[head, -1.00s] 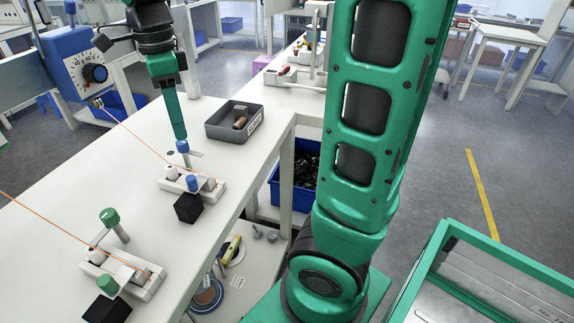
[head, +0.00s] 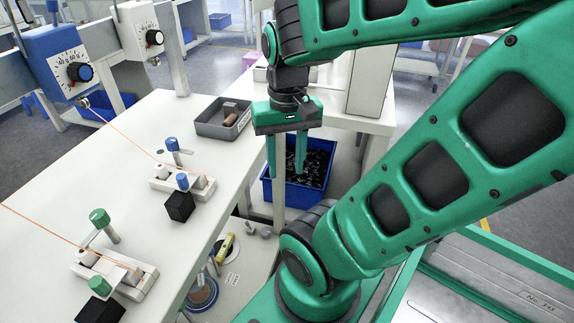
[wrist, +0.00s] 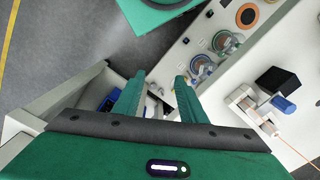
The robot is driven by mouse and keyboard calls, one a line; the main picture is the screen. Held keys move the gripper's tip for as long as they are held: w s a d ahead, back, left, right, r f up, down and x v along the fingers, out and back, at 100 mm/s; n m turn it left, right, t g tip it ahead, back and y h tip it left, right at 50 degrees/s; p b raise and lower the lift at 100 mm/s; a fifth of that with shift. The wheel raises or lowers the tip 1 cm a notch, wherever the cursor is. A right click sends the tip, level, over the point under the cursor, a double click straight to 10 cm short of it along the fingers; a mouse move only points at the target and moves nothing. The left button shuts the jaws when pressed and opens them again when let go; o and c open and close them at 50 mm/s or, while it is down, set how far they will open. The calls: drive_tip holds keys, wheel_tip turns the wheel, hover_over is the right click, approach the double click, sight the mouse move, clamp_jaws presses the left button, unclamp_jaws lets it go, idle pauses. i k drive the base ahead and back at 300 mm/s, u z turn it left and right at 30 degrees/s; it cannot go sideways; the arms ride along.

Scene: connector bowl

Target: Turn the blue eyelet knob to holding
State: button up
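A white fixture (head: 208,190) on the bench carries two blue-topped parts. One blue knob (head: 172,144) stands on a grey stem at its back. Another blue knob (head: 182,181) is at its front, beside a black block (head: 179,206). I cannot tell which is the eyelet knob or read its setting. An orange line runs to this fixture. My gripper (head: 286,172) is open and empty, right of the fixture and beyond the bench edge, pointing down. In the wrist view my gripper (wrist: 160,88) shows spread fingers, with one blue knob (wrist: 284,104) to the right.
A similar fixture with a green knob (head: 99,217) stands nearer on the bench. A grey tray (head: 222,118) holds a brown piece. A blue bin (head: 310,185) of dark parts sits below my gripper. Dial boxes (head: 70,68) are at the left.

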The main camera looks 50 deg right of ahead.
sight(171, 145)
drive_tip(key=u, duration=0.85)
drive_tip(key=k, duration=0.95)
drive_tip(key=z, duration=0.75)
drive_tip(key=i, duration=1)
drive_tip(key=u, duration=0.05)
